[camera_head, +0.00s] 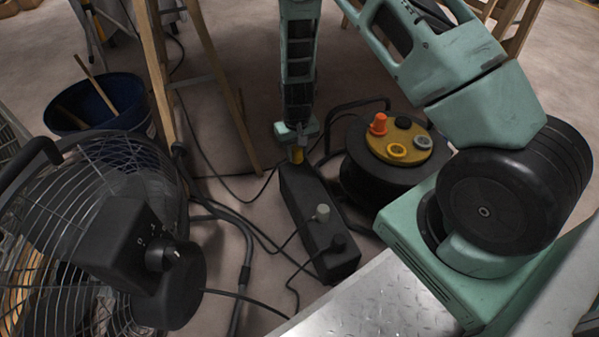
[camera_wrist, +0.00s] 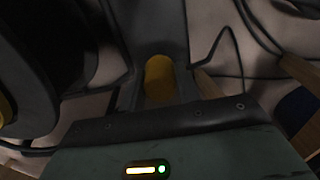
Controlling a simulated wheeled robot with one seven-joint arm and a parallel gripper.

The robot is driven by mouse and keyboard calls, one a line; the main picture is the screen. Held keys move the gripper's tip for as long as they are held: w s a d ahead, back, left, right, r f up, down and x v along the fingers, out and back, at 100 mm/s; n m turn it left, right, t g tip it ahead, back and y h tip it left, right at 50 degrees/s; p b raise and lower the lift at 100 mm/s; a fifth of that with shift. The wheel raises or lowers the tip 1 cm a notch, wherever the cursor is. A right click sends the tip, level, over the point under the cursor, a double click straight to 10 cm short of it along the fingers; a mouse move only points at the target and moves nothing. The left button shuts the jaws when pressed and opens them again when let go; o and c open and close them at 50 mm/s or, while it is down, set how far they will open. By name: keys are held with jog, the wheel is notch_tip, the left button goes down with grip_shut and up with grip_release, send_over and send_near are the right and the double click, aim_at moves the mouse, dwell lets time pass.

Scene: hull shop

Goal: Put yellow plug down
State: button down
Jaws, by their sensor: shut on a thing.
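The yellow plug (camera_head: 297,156) is between the fingers of my gripper (camera_head: 297,145), at the far end of a long black power strip (camera_head: 309,206) on the floor. In the wrist view the yellow plug (camera_wrist: 159,78) sits between the two fingers of my gripper (camera_wrist: 159,92), with the dark strip behind it. My gripper is shut on the plug. I cannot tell whether the plug touches the strip or is seated in a socket. A grey plug (camera_head: 321,212) and a black plug (camera_head: 338,243) stand on the strip's near half.
A cable reel (camera_head: 385,180) with a yellow top bearing an orange plug (camera_head: 379,124) stands right of the strip. A large fan (camera_head: 120,230) and a blue bucket (camera_head: 100,105) are at left. Wooden trestle legs (camera_head: 215,80) stand behind. Cables cross the floor.

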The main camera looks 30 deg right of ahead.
aim_at(297, 170)
jog(key=shift+f+b, duration=1.15)
jog(key=shift+f, duration=1.05)
jog(key=shift+f, duration=0.25)
jog(key=c, duration=1)
grip_release()
